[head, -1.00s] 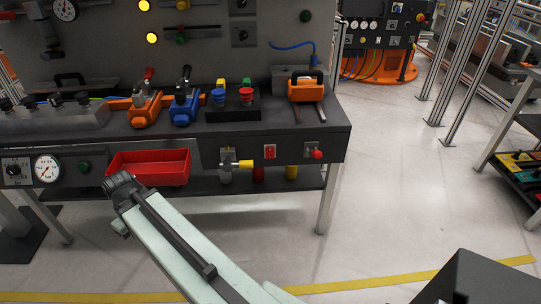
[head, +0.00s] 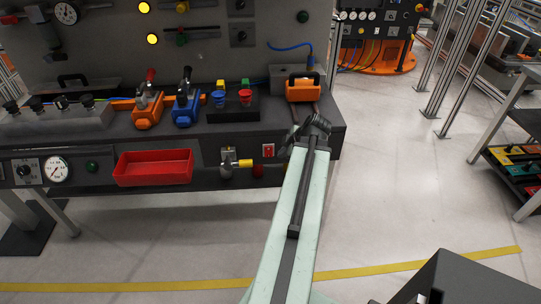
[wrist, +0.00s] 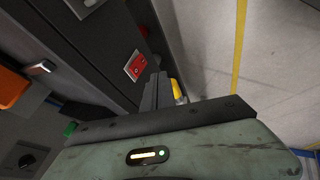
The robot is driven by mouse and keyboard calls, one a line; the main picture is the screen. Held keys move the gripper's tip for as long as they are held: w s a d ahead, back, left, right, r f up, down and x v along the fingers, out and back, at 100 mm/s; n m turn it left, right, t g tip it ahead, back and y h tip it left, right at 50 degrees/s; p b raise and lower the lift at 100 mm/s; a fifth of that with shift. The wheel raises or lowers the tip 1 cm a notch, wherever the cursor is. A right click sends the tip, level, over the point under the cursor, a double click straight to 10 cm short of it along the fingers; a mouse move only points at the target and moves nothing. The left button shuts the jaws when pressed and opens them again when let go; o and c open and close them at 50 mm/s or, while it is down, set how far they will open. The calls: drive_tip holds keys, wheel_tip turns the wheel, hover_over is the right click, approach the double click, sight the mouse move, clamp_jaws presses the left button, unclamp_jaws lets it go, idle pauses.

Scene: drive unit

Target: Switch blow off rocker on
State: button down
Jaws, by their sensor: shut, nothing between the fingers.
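A red rocker switch (head: 268,150) sits on a light plate on the bench's dark front panel; no label is readable. It also shows in the wrist view (wrist: 136,66), just above and left of the fingers. My gripper (head: 310,124) is at the bench's front right, up and right of the rocker in the head view. In the wrist view my gripper (wrist: 158,90) has its fingers together and empty, close to the rocker. I cannot tell whether it touches the panel. The rocker's on or off position is too small to tell.
A valve with a yellow handle (head: 245,163) sticks out left of the rocker. A red tray (head: 153,168) hangs farther left. Open floor (head: 385,190) lies to the right.

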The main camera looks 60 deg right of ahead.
sight(272, 156)
drive_tip(key=d+b+x, duration=0.1)
drive_tip(key=b+x, duration=0.2)
drive_tip(key=x, duration=0.1)
drive_tip(key=b+x, duration=0.3)
drive_tip(key=x, duration=0.1)
drive_tip(key=w+d+r+b+x, duration=0.1)
drive_tip(key=b+x, duration=0.2)
drive_tip(key=x, duration=0.1)
drive_tip(key=shift+d, duration=0.35)
drive_tip(key=shift+f, duration=0.1)
